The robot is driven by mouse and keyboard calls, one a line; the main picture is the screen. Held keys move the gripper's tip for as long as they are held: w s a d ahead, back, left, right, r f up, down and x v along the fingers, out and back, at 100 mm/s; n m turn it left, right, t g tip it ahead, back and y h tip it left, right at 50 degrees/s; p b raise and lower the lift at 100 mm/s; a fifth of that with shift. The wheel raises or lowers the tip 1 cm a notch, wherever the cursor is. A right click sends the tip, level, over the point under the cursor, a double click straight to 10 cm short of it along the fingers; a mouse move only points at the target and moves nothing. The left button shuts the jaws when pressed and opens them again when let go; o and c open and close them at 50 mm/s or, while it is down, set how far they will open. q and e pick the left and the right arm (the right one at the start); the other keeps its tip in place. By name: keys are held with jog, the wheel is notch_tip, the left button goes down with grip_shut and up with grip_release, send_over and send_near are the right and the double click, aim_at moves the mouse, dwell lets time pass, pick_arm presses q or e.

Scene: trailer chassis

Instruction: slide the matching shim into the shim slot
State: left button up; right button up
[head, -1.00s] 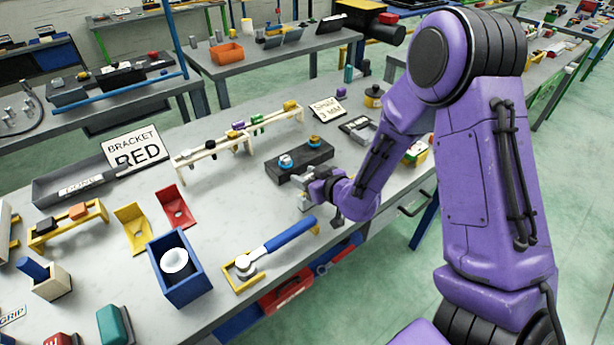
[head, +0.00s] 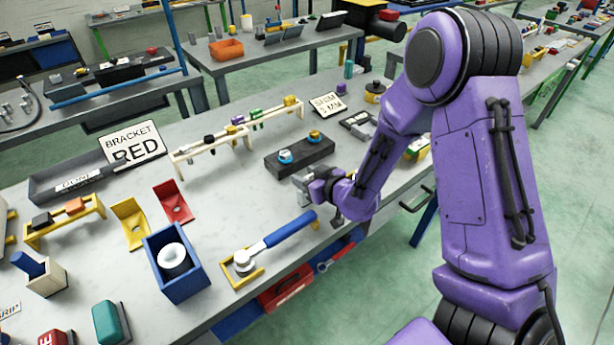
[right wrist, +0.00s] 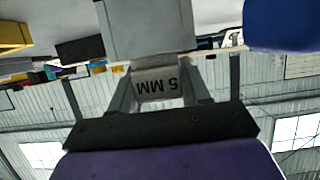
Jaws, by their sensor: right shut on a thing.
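My right gripper (head: 304,186) is low over the near side of the bench, just in front of a dark block (head: 298,157) with two blue-ringed bolts. In the right wrist view the fingers (right wrist: 160,85) are shut on a grey shim (right wrist: 148,30) marked "5 MM". A sign (head: 327,106) at the back right reads "SHIM" with an MM size too blurred to be sure of. A dark tray with a grey frame-shaped part (head: 360,124) lies near the sign. I cannot tell which part holds the shim slot. My left gripper is out of view.
A blue-handled tool (head: 275,238) lies in a yellow cradle to the left of my right gripper. A blue box (head: 180,280) with a white ring stands further left. A cream rack (head: 240,132) stands behind.

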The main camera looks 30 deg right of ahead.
jog(key=shift+f, duration=0.25)
jog(key=o, duration=1.6)
jog(key=shift+r, duration=0.1)
notch_tip(320, 180, up, 7)
jog(key=p, duration=0.6)
